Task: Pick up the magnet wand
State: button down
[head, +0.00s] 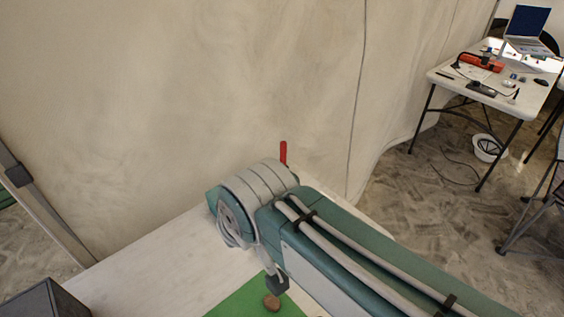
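A slim upright red piece (283,152) shows just above my arm's joint in the head view. It looks like the handle of the magnet wand, but its lower part is hidden behind my arm. My arm crosses the view from the lower right to the middle. I cannot make out my gripper, and its fingers do not show. I see nothing held.
The pale table (140,270) bears a green mat (235,303) with a brown roundish object (271,301). A small dark piece (277,284) shows beside it. A dark box (45,300) is at lower left. A cluttered white table (445,76) stands far right.

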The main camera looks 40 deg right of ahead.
aim_at(283, 145)
jog(key=k+l, duration=0.15)
jog(key=k, duration=0.15)
jog(key=k+l, duration=0.5)
jog(key=l, duration=0.15)
jog(key=i+l, duration=0.1)
jog(key=l, duration=0.4)
jog(key=i+l, duration=0.1)
jog(key=l, duration=0.45)
jog(key=i+l, duration=0.15)
jog(key=l, duration=0.35)
jog(key=i+l, duration=0.2)
jog(key=i+u, duration=0.05)
jog(key=i, duration=0.05)
